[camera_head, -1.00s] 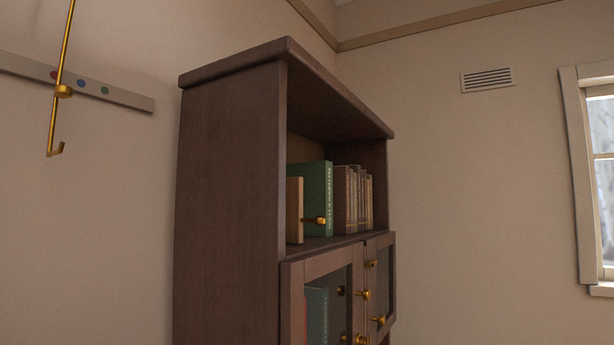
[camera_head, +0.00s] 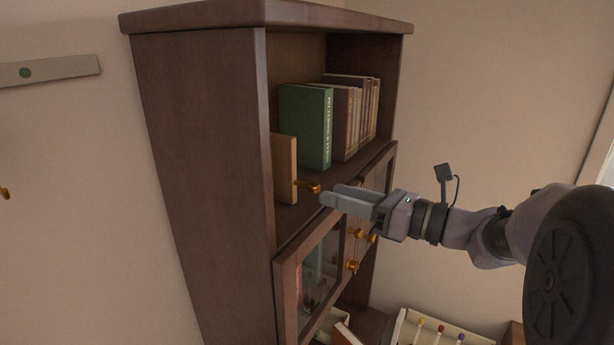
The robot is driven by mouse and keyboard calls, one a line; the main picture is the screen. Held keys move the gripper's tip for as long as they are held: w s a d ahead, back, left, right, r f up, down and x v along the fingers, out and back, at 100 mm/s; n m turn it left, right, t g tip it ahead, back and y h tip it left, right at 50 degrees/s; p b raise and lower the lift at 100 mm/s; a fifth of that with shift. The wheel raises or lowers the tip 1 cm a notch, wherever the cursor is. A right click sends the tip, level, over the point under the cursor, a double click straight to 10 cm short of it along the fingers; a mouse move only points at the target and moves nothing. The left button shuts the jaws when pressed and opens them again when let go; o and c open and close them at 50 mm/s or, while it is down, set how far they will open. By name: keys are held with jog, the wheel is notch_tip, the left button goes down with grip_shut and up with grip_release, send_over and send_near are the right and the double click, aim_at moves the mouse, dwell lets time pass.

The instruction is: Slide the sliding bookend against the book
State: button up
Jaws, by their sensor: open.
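The sliding bookend (camera_head: 284,168) is a tan wooden upright panel at the left end of the open shelf, with a small brass knob (camera_head: 312,188) sticking out to the right at its front. The green book (camera_head: 306,125) stands upright to its right and farther back. From this angle I cannot tell the exact gap between them. My gripper (camera_head: 332,198) is open and empty, reaching in from the right. Its fingertips are just right of the brass knob, in front of the shelf edge; I cannot tell whether they touch it.
Several brown books (camera_head: 352,115) stand right of the green book. The dark wooden bookcase (camera_head: 200,150) has glass doors with brass knobs (camera_head: 352,265) below the shelf. A white tray with coloured-topped pegs (camera_head: 425,330) is at the lower right. A wall rail (camera_head: 60,70) is at the left.

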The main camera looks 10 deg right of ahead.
aim_at(310, 192)
jog(key=p+x, duration=0.1)
jog(key=x, duration=0.5)
jog(key=shift+a, duration=0.2)
jog(key=shift+w+a, duration=0.1)
jog(key=shift+w, duration=0.2)
grip_shut()
dwell(0.8)
